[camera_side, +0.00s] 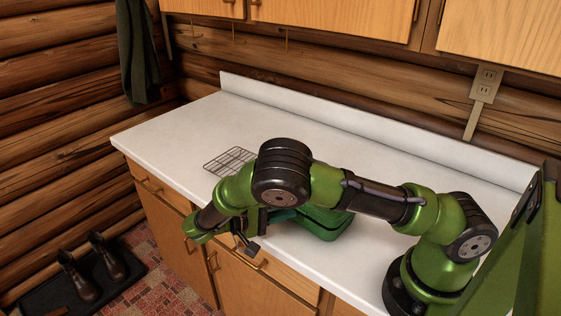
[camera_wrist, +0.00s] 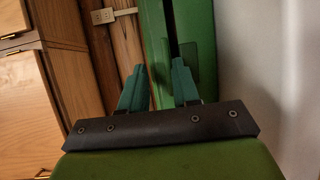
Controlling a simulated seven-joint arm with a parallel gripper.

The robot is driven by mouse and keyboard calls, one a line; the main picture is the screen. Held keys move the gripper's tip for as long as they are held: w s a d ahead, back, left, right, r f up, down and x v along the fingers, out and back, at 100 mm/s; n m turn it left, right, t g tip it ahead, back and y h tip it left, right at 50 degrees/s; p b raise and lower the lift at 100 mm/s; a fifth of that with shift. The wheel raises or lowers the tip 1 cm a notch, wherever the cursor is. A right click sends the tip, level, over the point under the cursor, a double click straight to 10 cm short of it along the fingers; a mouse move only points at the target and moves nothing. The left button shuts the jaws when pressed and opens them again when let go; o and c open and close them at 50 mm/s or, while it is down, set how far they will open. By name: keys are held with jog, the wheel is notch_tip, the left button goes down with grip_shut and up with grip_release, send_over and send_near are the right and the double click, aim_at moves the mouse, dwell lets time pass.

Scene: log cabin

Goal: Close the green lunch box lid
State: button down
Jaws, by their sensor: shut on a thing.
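The green lunch box (camera_side: 325,228) stands on the white counter, largely hidden behind my arm in the side view. In the wrist view its lid (camera_wrist: 155,42) is a green panel on the left. The box body (camera_wrist: 198,60) is on the right, towards the counter, with a narrow dark gap between the two. The lid looks close to the body but not flush. My gripper (camera_wrist: 160,78) has its teal fingers on either side of the lid's edge, shut on it. In the side view my gripper (camera_side: 282,215) is at the box's left side, partly hidden.
A wire rack (camera_side: 230,160) lies on the white counter (camera_side: 185,132) behind my arm. The counter's far left and back are clear. Wooden cabinets (camera_side: 330,18) hang above, and drawers (camera_side: 255,262) are below the front edge. A wall outlet (camera_side: 486,80) is at the right.

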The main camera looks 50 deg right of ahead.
jog(key=shift+f, duration=0.25)
jog(key=c, duration=0.9)
grip_release()
jog(key=shift+a, duration=0.1)
jog(key=v, duration=0.7)
jog(key=shift+w+a, duration=0.15)
jog(key=shift+r, duration=0.15)
